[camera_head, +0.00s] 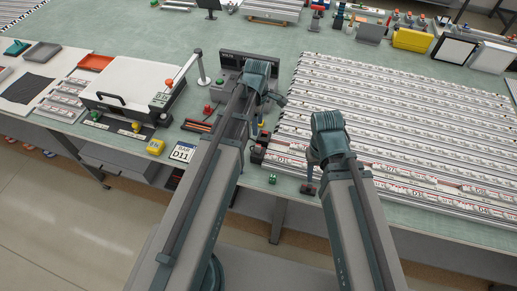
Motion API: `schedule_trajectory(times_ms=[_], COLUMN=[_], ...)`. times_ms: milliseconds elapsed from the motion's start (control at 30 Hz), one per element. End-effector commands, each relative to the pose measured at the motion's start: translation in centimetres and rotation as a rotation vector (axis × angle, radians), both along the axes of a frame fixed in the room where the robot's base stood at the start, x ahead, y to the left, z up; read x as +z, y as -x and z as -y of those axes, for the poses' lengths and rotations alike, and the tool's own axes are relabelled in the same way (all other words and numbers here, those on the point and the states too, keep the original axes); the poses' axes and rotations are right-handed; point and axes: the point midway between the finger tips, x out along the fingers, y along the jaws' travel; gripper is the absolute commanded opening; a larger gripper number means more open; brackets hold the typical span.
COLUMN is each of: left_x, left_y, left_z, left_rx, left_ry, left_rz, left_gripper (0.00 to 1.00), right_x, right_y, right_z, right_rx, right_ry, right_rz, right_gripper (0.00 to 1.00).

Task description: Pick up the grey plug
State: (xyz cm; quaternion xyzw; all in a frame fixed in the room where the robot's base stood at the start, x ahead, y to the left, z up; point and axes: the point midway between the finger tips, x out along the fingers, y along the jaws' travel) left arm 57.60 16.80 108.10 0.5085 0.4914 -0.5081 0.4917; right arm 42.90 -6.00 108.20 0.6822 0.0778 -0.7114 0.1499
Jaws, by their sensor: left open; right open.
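I cannot pick out a grey plug with certainty; the small parts near the table's front edge are tiny and partly behind my arms. My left gripper (272,101) is open and points down over the strip beside the long rails. My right gripper (311,172) is open and points down near the table's front edge, at the left end of the rails. A small dark block (308,189) with a reddish top sits just under its fingertips; I cannot tell whether they touch. Small dark blocks with red tops (257,151) stand between the two grippers.
A green cube (272,178) lies at the front edge. Long rails with labels (400,120) fill the right side of the green table (130,22). A white lightbox with a black handle (130,82), a yellow block (155,147) and a D11 card (183,152) are at the left.

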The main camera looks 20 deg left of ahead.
Motion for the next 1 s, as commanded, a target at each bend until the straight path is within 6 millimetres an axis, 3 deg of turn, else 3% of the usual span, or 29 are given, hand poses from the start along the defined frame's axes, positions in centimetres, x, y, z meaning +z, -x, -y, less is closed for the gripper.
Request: schedule_trajectory(times_ms=[533,1000], left_x=[-7.6,-9.1], left_y=[0.0,0.1], left_z=[0.0,0.1], left_rx=[-0.001,-0.001], left_ry=[0.000,0.000], left_rz=[0.000,0.000], left_gripper=[0.55,0.55], right_x=[-7.5,-9.1], right_y=[0.0,0.0], right_z=[0.0,0.0], right_rx=[0.009,0.008], right_ry=[0.002,0.002], right_rz=[0.000,0.000], right_gripper=[0.50,0.50])
